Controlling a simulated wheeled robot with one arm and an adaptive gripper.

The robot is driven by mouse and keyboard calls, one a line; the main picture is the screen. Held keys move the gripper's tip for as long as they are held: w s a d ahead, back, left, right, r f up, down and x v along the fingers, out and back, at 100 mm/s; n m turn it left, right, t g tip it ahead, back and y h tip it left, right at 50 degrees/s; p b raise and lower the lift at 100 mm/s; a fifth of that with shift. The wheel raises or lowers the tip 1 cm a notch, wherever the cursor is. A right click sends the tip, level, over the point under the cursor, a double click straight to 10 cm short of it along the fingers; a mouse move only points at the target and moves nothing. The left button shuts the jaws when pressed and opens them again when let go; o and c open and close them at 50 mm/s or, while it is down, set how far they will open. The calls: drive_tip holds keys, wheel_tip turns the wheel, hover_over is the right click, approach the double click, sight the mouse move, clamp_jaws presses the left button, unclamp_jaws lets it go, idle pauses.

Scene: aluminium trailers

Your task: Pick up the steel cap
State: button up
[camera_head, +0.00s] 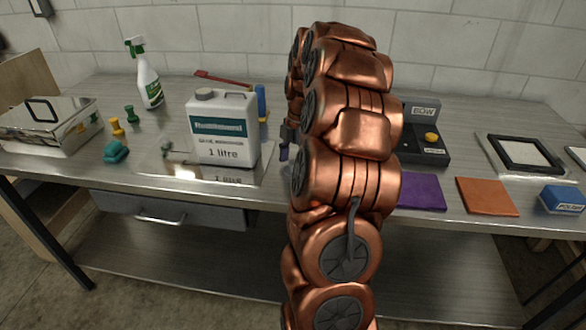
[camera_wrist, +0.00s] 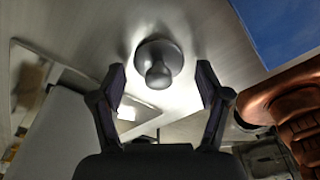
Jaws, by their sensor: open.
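In the wrist view a grey metal piece with a round flange and a knob-like end, which looks like the steel cap (camera_wrist: 158,66), stands on the metal bench top. My gripper (camera_wrist: 161,84) is open, with one dark finger to the left of the cap and one to the right. The cap lies in line with the gap, just beyond the fingertips. I see no contact, and cannot tell the exact distance. In the head view my copper arm hides the cap and most of the gripper.
A white 1 litre jug (camera_head: 223,143) stands close left of my arm. A blue flat surface (camera_wrist: 285,28) lies right of the cap. A purple mat (camera_head: 418,192), an orange mat (camera_head: 487,196) and a dark device (camera_head: 423,145) are to the right. A spray bottle (camera_head: 149,83) stands back left.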

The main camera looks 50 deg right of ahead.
drive_tip(key=c, duration=1)
drive_tip(key=shift+f, duration=0.1)
drive_tip(key=c, duration=0.3)
drive_tip(key=shift+s, duration=0.1)
